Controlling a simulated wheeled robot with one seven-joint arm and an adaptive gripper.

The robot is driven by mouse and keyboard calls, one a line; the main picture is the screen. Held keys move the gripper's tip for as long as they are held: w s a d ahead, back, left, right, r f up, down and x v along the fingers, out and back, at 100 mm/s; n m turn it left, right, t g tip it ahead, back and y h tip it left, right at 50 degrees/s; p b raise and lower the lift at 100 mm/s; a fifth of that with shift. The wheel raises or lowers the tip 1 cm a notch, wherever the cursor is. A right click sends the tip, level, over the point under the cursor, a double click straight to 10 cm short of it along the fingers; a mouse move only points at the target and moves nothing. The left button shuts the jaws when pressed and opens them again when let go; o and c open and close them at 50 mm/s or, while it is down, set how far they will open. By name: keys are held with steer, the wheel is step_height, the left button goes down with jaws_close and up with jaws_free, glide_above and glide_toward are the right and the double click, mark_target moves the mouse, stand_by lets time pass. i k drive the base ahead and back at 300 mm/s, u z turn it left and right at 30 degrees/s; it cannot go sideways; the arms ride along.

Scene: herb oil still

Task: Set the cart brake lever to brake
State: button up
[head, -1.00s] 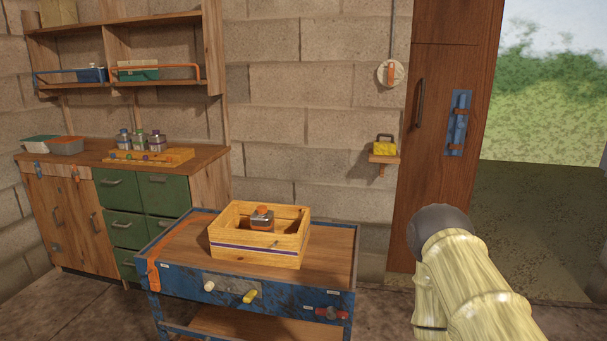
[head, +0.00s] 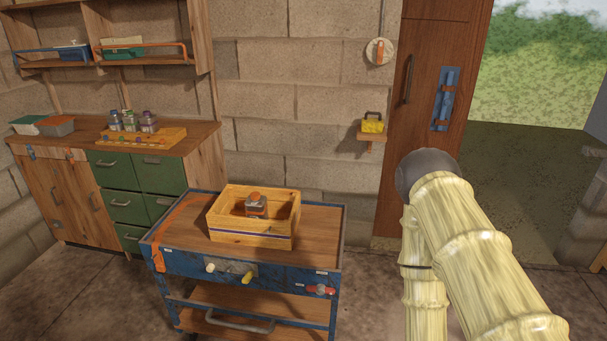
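The blue-framed cart (head: 331,262) with a brown wooden top stands in the lower middle of the head view. On the right of its front panel is a small red lever (head: 320,290) lying roughly sideways, with small pale labels near it. I cannot read the labels, so its setting is unclear. Left of it, a white knob (head: 210,267) and a yellow knob (head: 247,278) stick out from a grey plate. My arm fills the lower right, apart from the cart in the picture. My gripper is not in view.
A wooden crate (head: 250,237) holding an orange-capped jar (head: 256,203) sits on the cart top. A grey handle (head: 240,325) is low on the cart front. A green-drawered cabinet (head: 120,196) stands behind left. A wooden door (head: 425,150) and open doorway are at right.

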mark_target(321, 290)
steer(key=z, duration=0.55)
steer(key=k, duration=1.15)
steer(key=u, duration=1.25)
steer(key=i, duration=0.5)
steer(key=z, duration=0.05)
